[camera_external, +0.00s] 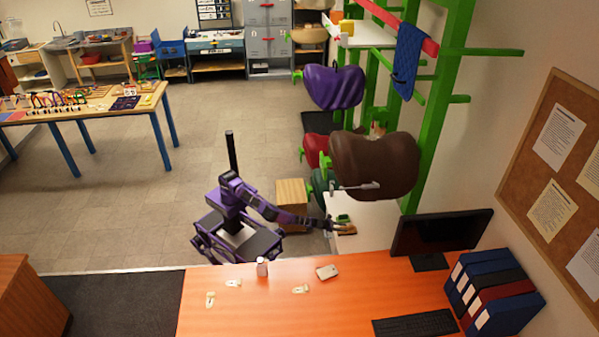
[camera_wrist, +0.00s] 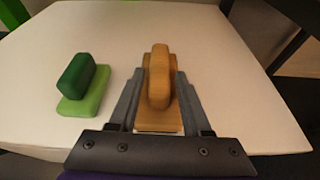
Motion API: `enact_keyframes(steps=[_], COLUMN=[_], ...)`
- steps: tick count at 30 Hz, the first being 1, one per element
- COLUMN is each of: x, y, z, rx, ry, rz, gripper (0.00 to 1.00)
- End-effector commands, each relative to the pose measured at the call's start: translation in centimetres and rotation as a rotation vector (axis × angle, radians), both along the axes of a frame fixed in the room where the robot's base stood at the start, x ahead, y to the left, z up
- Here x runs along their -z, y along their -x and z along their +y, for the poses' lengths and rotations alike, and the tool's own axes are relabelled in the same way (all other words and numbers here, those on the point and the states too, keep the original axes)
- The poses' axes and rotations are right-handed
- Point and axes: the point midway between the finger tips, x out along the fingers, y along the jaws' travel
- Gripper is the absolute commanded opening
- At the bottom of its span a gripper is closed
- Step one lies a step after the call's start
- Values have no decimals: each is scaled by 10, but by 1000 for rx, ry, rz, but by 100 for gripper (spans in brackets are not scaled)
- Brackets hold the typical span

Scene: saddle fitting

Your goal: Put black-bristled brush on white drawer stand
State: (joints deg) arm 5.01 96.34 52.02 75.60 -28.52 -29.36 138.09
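A tan wooden brush (camera_wrist: 158,85) with an upright handle lies on a white top (camera_wrist: 215,45) in the wrist view. In the external view, my gripper (camera_external: 336,228) reaches over the edge of the white top (camera_external: 372,226), beside the small brushes. No drawers are visible under this top.
A brown saddle (camera_external: 375,165) hangs on a green rack (camera_external: 435,100) above the white top. A monitor (camera_external: 440,235) and an orange desk (camera_external: 290,305) are near. A wooden box (camera_external: 292,203) stands behind my arm. The floor to the left is open.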

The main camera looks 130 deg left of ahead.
Motion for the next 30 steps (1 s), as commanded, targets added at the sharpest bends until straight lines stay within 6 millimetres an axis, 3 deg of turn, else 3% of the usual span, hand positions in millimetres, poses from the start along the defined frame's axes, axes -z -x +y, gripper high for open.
enact_keyframes(steps=[14, 30], x=[-5, -34], y=[0, 59], z=[0, -61], rx=[0, 1], ry=[0, -2], rz=[0, 3], gripper=[63, 63])
